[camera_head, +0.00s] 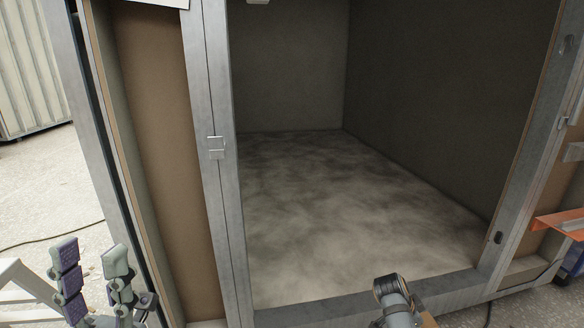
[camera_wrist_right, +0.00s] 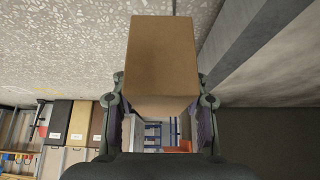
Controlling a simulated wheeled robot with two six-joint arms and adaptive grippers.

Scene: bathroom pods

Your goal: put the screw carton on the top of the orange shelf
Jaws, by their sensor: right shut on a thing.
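A plain brown carton (camera_wrist_right: 162,62) fills the upper middle of the right wrist view, held between the two fingers of my right gripper (camera_wrist_right: 160,100). No print that marks it as the screw carton shows. In the head view my right arm comes in at the bottom, with a small brown corner (camera_head: 428,320) beside it; most of that gripper is out of frame. An orange shelf surface (camera_head: 562,222) shows at the right edge of the head view, cut off by the frame. My left gripper (camera_head: 91,262) is open and empty at lower left.
A grey-framed pod with a mottled floor (camera_head: 340,215) stands ahead; its right post (camera_head: 530,150) is between the pod's opening and the orange surface. A cable (camera_head: 50,238) lies on the floor at left. Dark and tan boxes (camera_wrist_right: 78,122) show in the wrist view.

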